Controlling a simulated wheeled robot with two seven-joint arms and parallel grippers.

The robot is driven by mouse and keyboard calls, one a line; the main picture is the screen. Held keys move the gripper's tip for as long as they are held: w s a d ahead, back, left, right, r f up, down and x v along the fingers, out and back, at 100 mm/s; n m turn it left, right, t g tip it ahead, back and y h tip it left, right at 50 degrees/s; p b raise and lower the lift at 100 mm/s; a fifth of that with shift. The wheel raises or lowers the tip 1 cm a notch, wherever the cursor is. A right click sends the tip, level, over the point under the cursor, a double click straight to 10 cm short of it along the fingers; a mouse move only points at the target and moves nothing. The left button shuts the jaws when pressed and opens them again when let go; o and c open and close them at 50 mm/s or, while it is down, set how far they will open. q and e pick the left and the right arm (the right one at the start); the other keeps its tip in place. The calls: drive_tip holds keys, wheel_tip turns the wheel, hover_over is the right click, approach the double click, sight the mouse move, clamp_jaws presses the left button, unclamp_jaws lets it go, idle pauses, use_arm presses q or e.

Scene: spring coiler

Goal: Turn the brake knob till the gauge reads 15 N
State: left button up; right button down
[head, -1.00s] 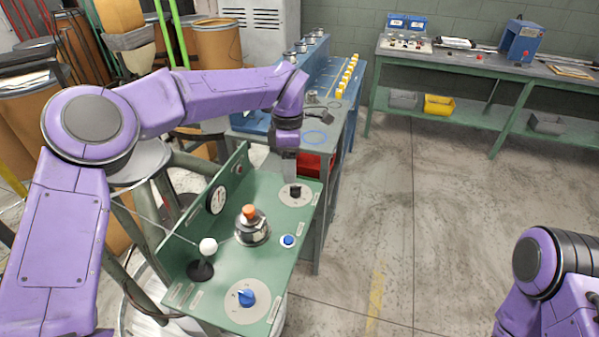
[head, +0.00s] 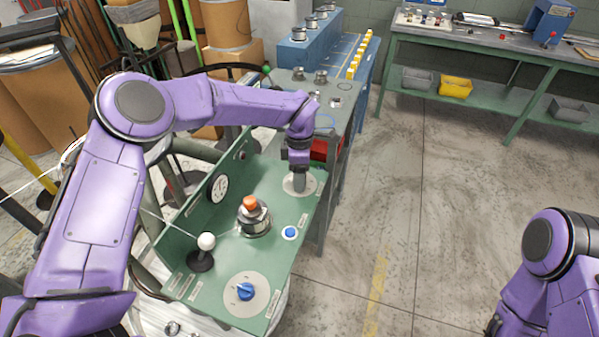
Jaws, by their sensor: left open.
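The green machine panel (head: 215,262) carries a round white gauge (head: 219,188) with a dark needle; its reading is too small to make out. A dial plate (head: 310,190) lies at the panel's far end, where a small black knob showed earlier. My left gripper (head: 299,184) points down over this plate with its jaws open, and hides the knob. I cannot tell whether the fingers touch it. A blue pointer knob (head: 245,291) sits on a larger round plate at the near end. Labels are unreadable, so I cannot tell which knob is the brake. My right gripper is out of view.
An orange-topped metal part (head: 252,217), a blue button (head: 290,232) and a white-balled lever (head: 206,242) stand on the panel between the knobs. A grey-topped bench (head: 345,95) adjoins behind. Open floor (head: 430,190) lies to the right.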

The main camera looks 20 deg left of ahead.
use_arm(q)
drive_tip(key=shift+s, duration=0.15)
drive_tip(key=shift+c, duration=0.3)
drive_tip(key=c, duration=1)
drive_tip(key=n+b, duration=0.2)
drive_tip(key=n, duration=0.3)
drive_tip(key=shift+n+b, duration=0.8)
drive_tip(key=shift+n, duration=1.6)
drive_tip(key=shift+r, duration=0.1)
drive_tip(key=o, duration=1.1)
drive_tip(key=shift+c, duration=0.2)
